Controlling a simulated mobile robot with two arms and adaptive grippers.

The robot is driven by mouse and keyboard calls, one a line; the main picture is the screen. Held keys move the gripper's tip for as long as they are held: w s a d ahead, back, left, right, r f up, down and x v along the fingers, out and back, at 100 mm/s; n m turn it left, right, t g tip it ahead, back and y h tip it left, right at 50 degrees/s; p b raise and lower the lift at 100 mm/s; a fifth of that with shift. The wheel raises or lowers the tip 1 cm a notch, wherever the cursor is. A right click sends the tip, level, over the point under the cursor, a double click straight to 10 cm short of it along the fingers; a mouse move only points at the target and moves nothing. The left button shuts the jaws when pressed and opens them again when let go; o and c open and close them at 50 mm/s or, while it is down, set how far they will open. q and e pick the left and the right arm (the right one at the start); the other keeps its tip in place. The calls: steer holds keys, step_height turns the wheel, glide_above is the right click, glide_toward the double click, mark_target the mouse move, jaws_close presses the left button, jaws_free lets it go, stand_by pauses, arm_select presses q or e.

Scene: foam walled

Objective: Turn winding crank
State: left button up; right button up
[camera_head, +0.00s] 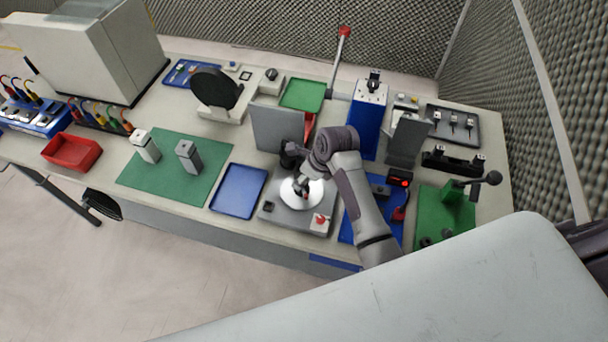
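A white disc (289,197) sits on a grey base plate (284,220). It looks like the winding unit. A small dark and red part (305,195) stands at the disc's middle, probably the crank handle. My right gripper (303,184) points down over the disc, at or just above that part. Its fingers are small and partly hidden, so I cannot tell whether they are open or grip it. A red knob (320,220) is at the plate's front right corner. An upright grey panel (277,128) stands behind the disc. My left gripper is not in view.
A blue tray (238,190) lies left of the base plate. A blue mat with a small red-lit box (399,180) is to the right. Further right, a green fixture (456,212) has a black-knobbed lever (491,178). A tall red-topped lever (340,60) rises behind.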

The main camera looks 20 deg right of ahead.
steer(key=c, duration=0.6)
steer(key=shift+c, duration=0.2)
steer(key=shift+n, duration=0.5)
